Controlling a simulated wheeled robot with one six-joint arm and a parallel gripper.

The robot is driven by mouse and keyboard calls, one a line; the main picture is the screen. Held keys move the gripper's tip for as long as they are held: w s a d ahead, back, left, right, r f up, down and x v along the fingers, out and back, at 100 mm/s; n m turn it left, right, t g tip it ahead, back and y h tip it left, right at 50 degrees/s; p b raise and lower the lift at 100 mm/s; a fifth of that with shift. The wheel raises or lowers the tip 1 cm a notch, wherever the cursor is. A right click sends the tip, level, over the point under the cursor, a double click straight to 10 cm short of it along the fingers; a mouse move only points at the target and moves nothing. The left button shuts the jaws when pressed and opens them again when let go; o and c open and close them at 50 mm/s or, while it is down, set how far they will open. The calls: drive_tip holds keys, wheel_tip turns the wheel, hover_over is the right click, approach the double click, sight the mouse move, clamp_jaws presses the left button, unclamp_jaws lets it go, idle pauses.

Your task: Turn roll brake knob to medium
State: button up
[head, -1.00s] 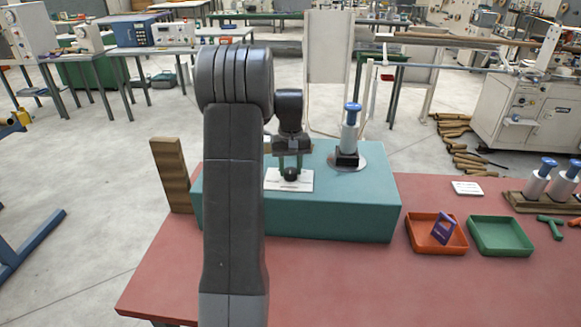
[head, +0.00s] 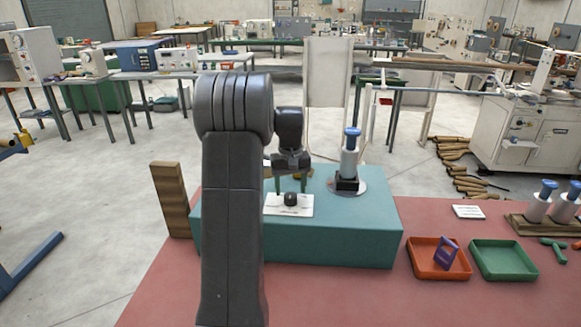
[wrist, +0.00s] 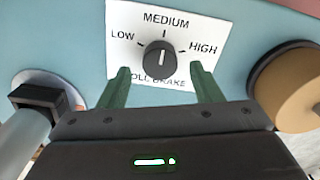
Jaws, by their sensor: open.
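The black roll brake knob (head: 290,198) sits on a white label plate (head: 272,209) on top of the teal machine body (head: 345,238). In the wrist view the knob (wrist: 159,60) shows a white pointer line aimed at the MEDIUM mark, between LOW on the left and HIGH on the right. My gripper (head: 290,187) is open just above the knob, with its green fingers apart and clear of it. In the wrist view the fingertips of my gripper (wrist: 159,72) stand on either side, below the knob, with nothing between them.
A blue-topped spindle (head: 350,155) stands on a disc right of the knob. A wooden post (head: 170,200) is at the left. An orange tray (head: 425,268) with a purple item and a green tray (head: 500,262) lie on the red table (head: 400,300).

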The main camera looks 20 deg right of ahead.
sight(290, 195)
wheel_tip(290, 195, up, 12)
drive_tip(key=shift+f, duration=0.15)
idle(0.5)
wheel_tip(290, 195, down, 14)
drive_tip(key=shift+r, duration=0.1)
idle(0.4)
